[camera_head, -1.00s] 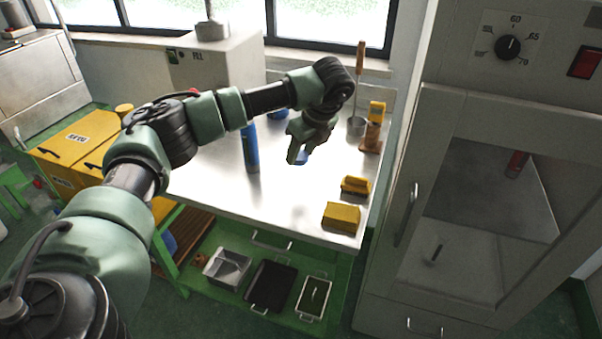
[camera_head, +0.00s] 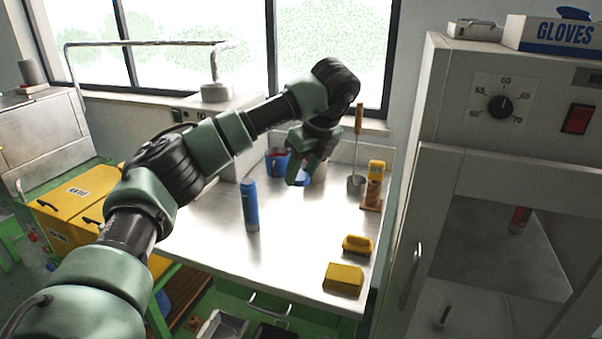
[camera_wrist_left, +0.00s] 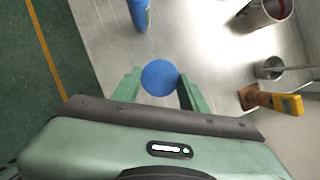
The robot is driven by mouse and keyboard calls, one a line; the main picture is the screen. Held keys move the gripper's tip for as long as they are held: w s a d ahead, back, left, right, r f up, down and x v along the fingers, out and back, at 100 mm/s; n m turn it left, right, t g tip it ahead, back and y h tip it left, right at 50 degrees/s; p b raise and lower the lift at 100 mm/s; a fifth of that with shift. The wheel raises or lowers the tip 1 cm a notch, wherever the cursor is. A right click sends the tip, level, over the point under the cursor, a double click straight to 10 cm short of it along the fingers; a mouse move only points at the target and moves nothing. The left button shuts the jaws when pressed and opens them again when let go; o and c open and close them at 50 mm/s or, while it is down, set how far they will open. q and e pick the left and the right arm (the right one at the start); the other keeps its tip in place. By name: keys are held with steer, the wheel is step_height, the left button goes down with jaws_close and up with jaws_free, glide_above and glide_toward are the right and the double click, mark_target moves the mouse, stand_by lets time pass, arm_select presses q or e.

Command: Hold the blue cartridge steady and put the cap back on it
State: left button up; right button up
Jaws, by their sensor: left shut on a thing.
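The blue cartridge (camera_head: 250,206) stands upright on the steel table, left of my left gripper (camera_head: 299,177) in the head view. Part of it shows at the top of the left wrist view (camera_wrist_left: 140,14). My left gripper is shut on a round blue cap (camera_wrist_left: 160,77), held between its fingertips and apart from the cartridge. A sliver of the cap shows under the fingers in the head view (camera_head: 302,179). My right gripper is in neither view.
A blue pot (camera_head: 272,167) stands behind the gripper. A ladle (camera_head: 356,182) and a yellow meter (camera_head: 376,168) on a wooden stand are to the right. The table around the cartridge is clear.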

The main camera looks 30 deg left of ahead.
arm_select(q)
steer(key=shift+s+d+f+m, duration=0.1)
steer(key=shift+d+f+m, duration=0.2)
steer(key=shift+m, duration=0.4)
steer(key=s+d+f+n+g+h, duration=0.2)
steer(key=s+d+f+n, duration=0.3)
steer(key=s+d+n, duration=0.3)
steer(key=s+d+f+n+g+h, duration=0.2)
steer(key=s+d+f+n+g, duration=0.2)
steer(key=s+d+n, duration=0.5)
steer(key=s+f+n, duration=0.1)
steer(key=s+n, duration=0.1)
steer(key=n, duration=0.3)
steer(key=shift+d+n, duration=0.2)
steer(key=shift+n, duration=0.2)
steer(key=shift+f, duration=0.1)
